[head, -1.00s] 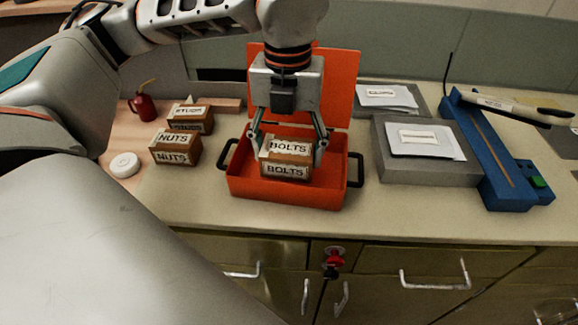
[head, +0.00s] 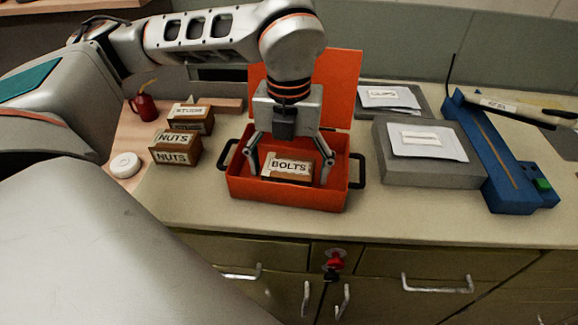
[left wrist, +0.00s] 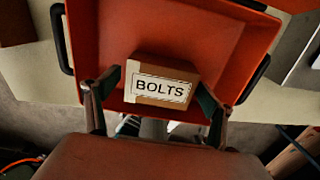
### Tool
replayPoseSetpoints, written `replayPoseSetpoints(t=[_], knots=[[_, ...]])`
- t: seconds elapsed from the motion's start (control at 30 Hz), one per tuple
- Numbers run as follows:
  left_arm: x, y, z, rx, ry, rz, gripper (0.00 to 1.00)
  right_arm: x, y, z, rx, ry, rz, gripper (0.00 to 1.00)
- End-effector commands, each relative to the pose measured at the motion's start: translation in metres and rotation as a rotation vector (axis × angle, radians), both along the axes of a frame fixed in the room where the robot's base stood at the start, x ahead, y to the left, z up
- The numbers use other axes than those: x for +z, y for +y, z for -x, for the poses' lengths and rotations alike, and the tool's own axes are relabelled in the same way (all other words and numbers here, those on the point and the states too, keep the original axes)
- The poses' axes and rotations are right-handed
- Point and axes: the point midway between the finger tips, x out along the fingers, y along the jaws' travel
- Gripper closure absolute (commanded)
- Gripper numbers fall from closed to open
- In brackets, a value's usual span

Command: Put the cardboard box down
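The cardboard box labelled BOLTS (head: 288,167) sits inside the open orange case (head: 285,193), its label facing the front. It also shows in the left wrist view (left wrist: 162,84), low in the case. My left gripper (head: 290,176) is above the case, pointing down, with one finger on each side of the box. Its fingers are spread open, with a gap between each finger and the box in the head view. The fingers also show either side of the box in the left wrist view (left wrist: 158,98). My right gripper is not in view.
Left of the case are NUTS boxes (head: 174,148), a STUDS box (head: 190,118), a white puck (head: 124,165) and a red oil can (head: 144,107). Right are a grey block with an envelope (head: 430,172) and a blue tool (head: 495,160). The counter's front strip (head: 400,218) is clear.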

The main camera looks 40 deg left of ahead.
Motion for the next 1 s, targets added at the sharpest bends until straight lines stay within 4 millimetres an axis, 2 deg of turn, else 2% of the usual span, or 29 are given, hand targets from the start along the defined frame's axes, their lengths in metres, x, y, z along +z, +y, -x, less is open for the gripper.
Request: replayPoseSetpoints(t=[0.23,0.37,0.47,0.8,1.0], knots=[[0.001,0.0,0.0,0.0,0.0,0.0,0.18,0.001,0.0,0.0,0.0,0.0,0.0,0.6],[0.01,0.0,-0.001,0.001,-0.002,0.0,0.18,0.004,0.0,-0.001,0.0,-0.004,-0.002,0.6],[0.026,0.0,-0.001,0.0,-0.005,0.001,0.18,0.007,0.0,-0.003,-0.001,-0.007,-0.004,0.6],[0.095,0.0,-0.001,0.0,-0.006,0.0,0.18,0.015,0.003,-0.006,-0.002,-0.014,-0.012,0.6],[0.118,0.0,-0.001,0.001,-0.004,0.0,0.18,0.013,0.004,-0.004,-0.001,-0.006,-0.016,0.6]])
